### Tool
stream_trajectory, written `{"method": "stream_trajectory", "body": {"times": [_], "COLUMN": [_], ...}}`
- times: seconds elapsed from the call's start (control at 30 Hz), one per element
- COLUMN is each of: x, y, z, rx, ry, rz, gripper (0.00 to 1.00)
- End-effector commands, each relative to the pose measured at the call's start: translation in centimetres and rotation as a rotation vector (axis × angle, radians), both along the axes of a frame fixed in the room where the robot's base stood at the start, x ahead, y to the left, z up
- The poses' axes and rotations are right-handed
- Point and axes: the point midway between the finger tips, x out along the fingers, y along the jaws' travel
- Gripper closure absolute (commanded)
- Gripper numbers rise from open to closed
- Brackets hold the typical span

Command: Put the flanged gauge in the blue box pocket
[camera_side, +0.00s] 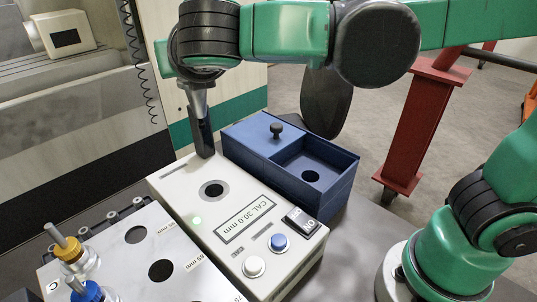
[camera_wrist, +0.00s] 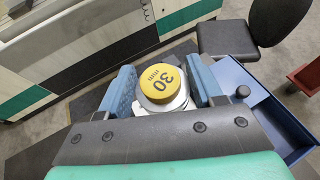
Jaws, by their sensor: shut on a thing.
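In the wrist view, my gripper (camera_wrist: 164,88) has its two blue-padded fingers shut on the flanged gauge (camera_wrist: 160,83), which has a round yellow top marked "30 mm" and a pale metal flange below. In the side view, my gripper (camera_side: 205,140) points down by the far left end of the white calibration box, left of the blue box; the gauge cannot be made out there. The blue box (camera_side: 338,187) has a covered part with a black knob and an open pocket (camera_side: 290,168) with a round dark hole in its floor. The blue box also shows in the wrist view (camera_wrist: 273,122).
The white calibration box (camera_side: 185,205), labelled "CAL 30.0 mm", has a round hole, a lit green lamp and buttons. A pale plate (camera_side: 125,255) with holes carries a yellow gauge (camera_side: 71,252) and a blue gauge (camera_side: 88,292). A red stand (camera_side: 422,120) is behind the blue box.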

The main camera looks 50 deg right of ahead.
Motion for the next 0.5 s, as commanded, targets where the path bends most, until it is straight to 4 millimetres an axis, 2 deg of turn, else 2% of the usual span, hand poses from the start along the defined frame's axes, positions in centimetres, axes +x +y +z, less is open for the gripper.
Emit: {"method": "stream_trajectory", "body": {"times": [0.17,0.5], "x": [0.1,0.1], "y": [0.0,0.0], "z": [-0.9,-7.6], "rx": [-0.001,-0.001], "ry": [-0.001,-0.001], "rz": [0.0,0.001], "gripper": [1.0,1.0]}}
